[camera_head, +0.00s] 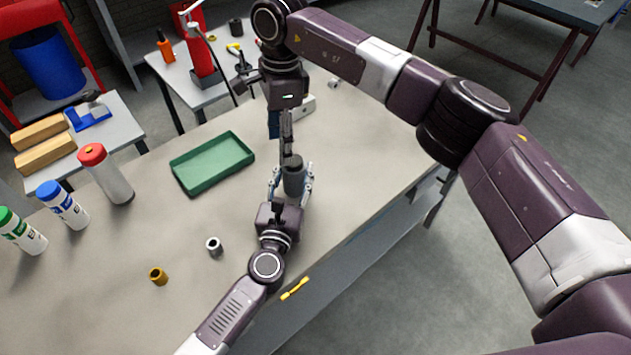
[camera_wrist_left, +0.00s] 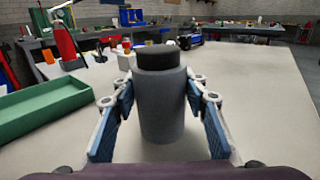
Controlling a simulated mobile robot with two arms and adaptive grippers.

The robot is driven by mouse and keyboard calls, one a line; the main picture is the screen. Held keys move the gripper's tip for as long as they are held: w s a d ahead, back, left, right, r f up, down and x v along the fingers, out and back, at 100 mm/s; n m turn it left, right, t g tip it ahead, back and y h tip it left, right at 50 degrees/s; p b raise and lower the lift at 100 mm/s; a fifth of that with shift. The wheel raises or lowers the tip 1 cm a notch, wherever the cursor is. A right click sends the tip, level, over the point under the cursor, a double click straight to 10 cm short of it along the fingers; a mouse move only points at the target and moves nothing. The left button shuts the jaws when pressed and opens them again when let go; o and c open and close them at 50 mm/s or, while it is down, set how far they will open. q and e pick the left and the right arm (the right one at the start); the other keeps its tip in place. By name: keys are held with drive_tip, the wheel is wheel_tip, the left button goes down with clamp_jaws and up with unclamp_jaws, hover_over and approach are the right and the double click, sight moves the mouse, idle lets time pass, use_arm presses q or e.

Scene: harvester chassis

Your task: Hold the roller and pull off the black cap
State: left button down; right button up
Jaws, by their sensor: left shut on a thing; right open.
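The roller (camera_wrist_left: 163,105) is a grey upright cylinder between the blue pads of my left gripper (camera_wrist_left: 165,105). The black cap (camera_wrist_left: 158,57) sits on its top end. In the head view, my left gripper (camera_head: 292,184) is shut on the roller (camera_head: 294,182) near the right edge of the bench. My right gripper (camera_head: 288,145) is open, and nothing shows between its fingers. It hangs just beyond the roller in the head view, with its fingers seen nearly edge-on. It does not show clearly in the left wrist view.
A green tray (camera_head: 213,178) lies left of the roller on the bench (camera_head: 150,235). A grey ring (camera_head: 214,245) and a brass bushing (camera_head: 158,276) stand nearer. Bottles, including a red-capped one (camera_head: 107,176), stand at left. A yellow part (camera_head: 294,289) lies near the bench edge.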

use_arm(q)
drive_tip(key=shift+r, duration=0.1)
use_arm(e)
drive_tip(key=s+a+f+m+y, duration=0.1)
drive_tip(key=s+a+f+y, duration=0.25)
drive_tip(key=a, duration=0.25)
drive_tip(key=s+a+f+y, duration=0.2)
drive_tip(key=s+a+y, duration=0.1)
drive_tip(key=a+y, duration=0.3)
drive_tip(key=m+t, duration=1.3)
approach(299, 165)
drive_tip(key=shift+h, duration=0.45)
drive_tip(key=x, duration=1.2)
drive_tip(key=shift+a+r, duration=0.25)
